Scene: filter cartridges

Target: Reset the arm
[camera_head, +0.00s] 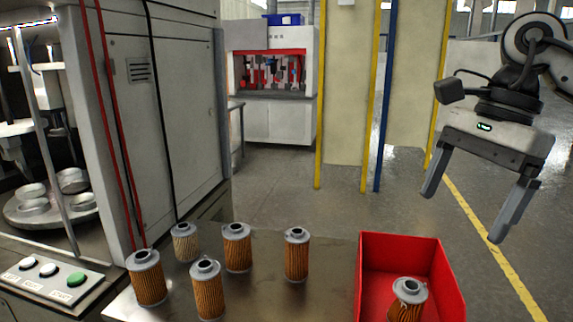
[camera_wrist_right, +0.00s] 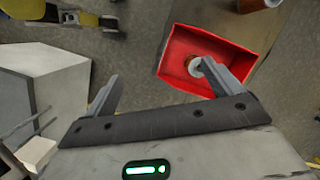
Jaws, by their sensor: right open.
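My right gripper (camera_head: 464,216) is open and empty, held in the air at the upper right, above and to the right of the red bin. Its two fingers are spread apart in the right wrist view (camera_wrist_right: 167,93). My left gripper does not show in either view. One filter cartridge (camera_head: 408,300) stands in the red bin (camera_head: 402,243). That cartridge (camera_wrist_right: 193,65) and the bin (camera_wrist_right: 178,51) also show in the right wrist view, past the fingers. Several orange-brown cartridges with grey caps, such as one at the left (camera_head: 148,280), stand upright on the metal table (camera_head: 265,298).
A button panel (camera_head: 47,279) and a machine with a round platform (camera_head: 50,207) are at the left. A large grey cabinet (camera_head: 150,120) rises behind the table. A white machine (camera_head: 270,90) stands at the back. The air around my right gripper looks free.

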